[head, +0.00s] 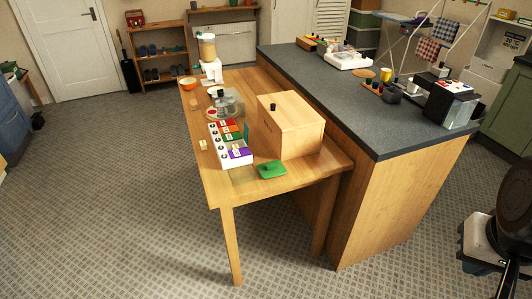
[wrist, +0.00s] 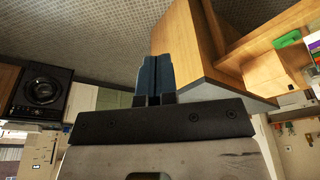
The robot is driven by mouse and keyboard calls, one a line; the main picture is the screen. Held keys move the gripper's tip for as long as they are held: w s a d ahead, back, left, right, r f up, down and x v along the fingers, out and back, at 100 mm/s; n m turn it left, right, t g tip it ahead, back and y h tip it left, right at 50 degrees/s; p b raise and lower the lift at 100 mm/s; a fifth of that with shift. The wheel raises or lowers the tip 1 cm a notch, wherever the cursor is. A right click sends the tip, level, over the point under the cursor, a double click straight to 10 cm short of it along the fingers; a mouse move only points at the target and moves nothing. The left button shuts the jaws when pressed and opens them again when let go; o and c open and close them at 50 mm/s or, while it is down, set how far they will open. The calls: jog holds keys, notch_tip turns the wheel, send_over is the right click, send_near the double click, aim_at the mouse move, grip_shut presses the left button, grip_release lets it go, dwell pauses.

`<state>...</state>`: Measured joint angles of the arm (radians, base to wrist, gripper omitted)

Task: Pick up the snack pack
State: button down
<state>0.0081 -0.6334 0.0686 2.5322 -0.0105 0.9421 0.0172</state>
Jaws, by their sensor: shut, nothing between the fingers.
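A flat green item (head: 271,169) lies on the near end of the wooden table, in front of the wooden box; I cannot tell for sure that it is the snack pack. A green item also shows small in the wrist view (wrist: 288,39), on the table at the upper right. A small pale item (head: 203,145) lies near the table's left edge, too small to identify. My gripper (wrist: 153,60) shows in the wrist view with its two blue fingers together and empty, well away from the table. It is not recognisable in the head view.
A wooden box (head: 291,125) stands on the table (head: 220,184) beside a white rack with coloured sections (head: 230,145). The dark-topped counter (head: 360,110) borders the table's right side. Carpet left of the table is clear.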

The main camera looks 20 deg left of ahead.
jog(key=c, duration=1.1)
grip_release()
